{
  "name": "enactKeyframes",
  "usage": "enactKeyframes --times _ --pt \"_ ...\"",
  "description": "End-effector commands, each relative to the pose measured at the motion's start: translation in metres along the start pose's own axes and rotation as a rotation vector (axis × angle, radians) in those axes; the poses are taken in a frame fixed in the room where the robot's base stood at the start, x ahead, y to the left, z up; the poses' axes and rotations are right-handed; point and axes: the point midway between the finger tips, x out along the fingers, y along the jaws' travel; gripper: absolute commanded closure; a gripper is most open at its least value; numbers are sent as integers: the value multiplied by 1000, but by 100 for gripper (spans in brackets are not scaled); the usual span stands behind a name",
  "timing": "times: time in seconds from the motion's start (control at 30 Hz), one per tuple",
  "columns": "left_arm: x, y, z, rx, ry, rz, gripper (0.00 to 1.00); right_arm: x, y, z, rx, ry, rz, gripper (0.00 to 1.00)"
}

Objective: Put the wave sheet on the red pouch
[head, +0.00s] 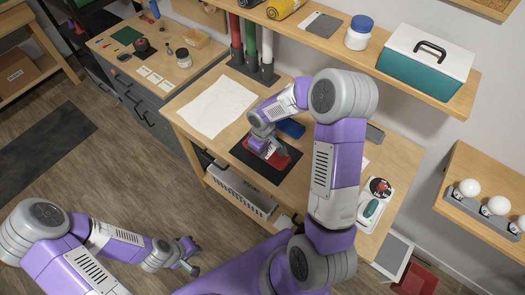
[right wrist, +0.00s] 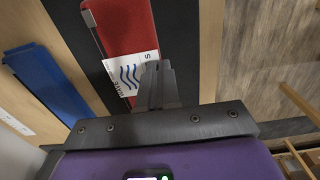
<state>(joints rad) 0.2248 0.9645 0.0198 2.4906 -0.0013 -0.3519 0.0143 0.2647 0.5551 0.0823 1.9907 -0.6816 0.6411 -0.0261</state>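The red pouch (head: 283,160) lies on a black mat (head: 240,156) on the workbench; it also shows in the right wrist view (right wrist: 125,28). The wave sheet (right wrist: 122,72) is small and white with blue wavy lines and print. It overlaps the near end of the pouch in the right wrist view; whether it rests on it or hangs just above, I cannot tell. My right gripper (right wrist: 158,70) has its fingers close together at the sheet's edge and appears shut on it. My left gripper (head: 190,258) is open and empty, low over the floor, away from the bench.
A blue object (head: 291,128) lies behind the mat, and a large pale paper (head: 216,107) to its left. A rack of coloured tubes (head: 250,50) stands at the back. A grey basket (head: 240,191) is under the bench.

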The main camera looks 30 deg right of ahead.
Motion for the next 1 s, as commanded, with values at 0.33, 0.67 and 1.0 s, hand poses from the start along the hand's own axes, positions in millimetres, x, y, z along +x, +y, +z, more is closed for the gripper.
enactKeyframes --times 0.33,0.67,1.0 --pt "3 -1 0 0 0 0 100 3 0 0 0 0 0 73" --pt "-2 1 0 0 0 0 100 -6 0 -1 0 2 1 73" --pt "-11 4 0 0 0 0 100 -77 0 -1 0 5 3 73"
